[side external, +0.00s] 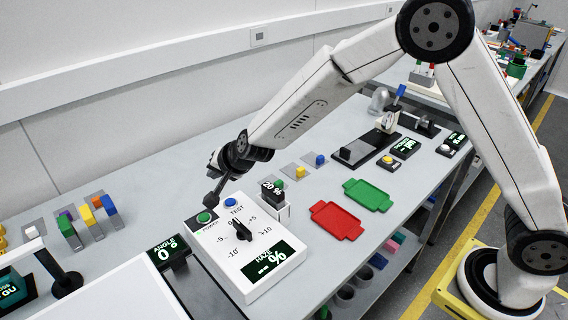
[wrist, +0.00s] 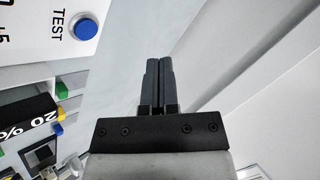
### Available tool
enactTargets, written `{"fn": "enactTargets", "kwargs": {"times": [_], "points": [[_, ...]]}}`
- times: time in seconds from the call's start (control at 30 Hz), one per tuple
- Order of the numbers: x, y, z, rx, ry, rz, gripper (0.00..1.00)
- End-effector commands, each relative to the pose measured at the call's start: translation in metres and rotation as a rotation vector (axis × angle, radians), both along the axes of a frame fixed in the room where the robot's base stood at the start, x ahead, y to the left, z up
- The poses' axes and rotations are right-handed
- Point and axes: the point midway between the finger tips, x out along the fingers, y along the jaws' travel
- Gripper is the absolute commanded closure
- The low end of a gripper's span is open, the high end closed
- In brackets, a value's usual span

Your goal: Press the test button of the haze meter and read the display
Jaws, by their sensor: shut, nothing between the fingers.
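The haze meter (side external: 228,262) is a white box on the bench with a black knob (side external: 242,231) on a scale from -10 to +10. The display (side external: 270,262) reads HAZE with dashes and a % sign. My gripper (side external: 210,200) is shut and empty, close to the green button and left of the test button; contact cannot be told. Its closed fingers (wrist: 160,66) show in the wrist view.
A "20 %" block (side external: 272,191) stands in a holder behind the meter. An "ANGLE 0°" display (side external: 166,251) is to its left. Green (side external: 369,195) and red (side external: 336,221) trays lie to the right.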

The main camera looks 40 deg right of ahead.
Motion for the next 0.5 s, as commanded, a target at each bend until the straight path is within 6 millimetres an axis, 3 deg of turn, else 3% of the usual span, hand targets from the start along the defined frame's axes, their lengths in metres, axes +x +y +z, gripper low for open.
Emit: {"fn": "enactTargets", "kwargs": {"times": [0.5], "points": [[-0.001,-0.013,0.005,0.359,0.079,-0.353,1.0]]}}
